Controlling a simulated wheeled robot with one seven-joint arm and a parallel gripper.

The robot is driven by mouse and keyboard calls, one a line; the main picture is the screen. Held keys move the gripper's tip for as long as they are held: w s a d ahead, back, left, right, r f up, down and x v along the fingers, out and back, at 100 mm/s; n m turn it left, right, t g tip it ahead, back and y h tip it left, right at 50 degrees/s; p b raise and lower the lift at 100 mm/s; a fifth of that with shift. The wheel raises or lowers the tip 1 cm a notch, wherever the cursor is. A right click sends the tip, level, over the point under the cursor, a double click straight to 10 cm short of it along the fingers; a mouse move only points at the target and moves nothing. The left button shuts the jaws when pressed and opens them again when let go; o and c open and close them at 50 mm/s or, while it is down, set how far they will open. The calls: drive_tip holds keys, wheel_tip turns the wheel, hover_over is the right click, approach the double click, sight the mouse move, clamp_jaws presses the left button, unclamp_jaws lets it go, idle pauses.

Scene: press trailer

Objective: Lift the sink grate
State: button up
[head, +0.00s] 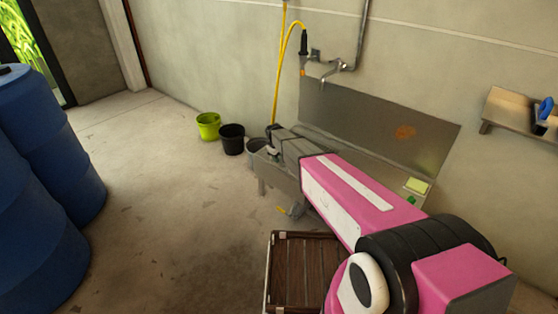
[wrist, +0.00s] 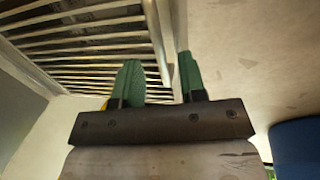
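The sink grate (wrist: 80,45) fills the upper left of the wrist view as a row of pale parallel bars over a dark gap. A metal edge bar (wrist: 158,30) runs down its right side. My gripper (wrist: 160,75) has two green fingers standing apart, one on each side of this edge bar in the picture. I cannot tell whether either finger touches it. In the head view the metal sink (head: 272,172) stands against the wall. My pink arm reaches over it and hides the grate and my fingertips there.
A steel backsplash (head: 360,122) and a tap (head: 330,72) with a yellow hose (head: 280,70) are behind the sink. Green (head: 208,125) and black (head: 232,139) buckets stand left of it. A slatted wooden piece (head: 300,270) lies in front. Blue barrels (head: 45,150) stand far left; the floor between is clear.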

drive_tip(key=shift+w+d+f, duration=0.15)
drive_tip(key=shift+f, duration=0.95)
clamp_jaws()
drive_tip(key=shift+r, duration=0.1)
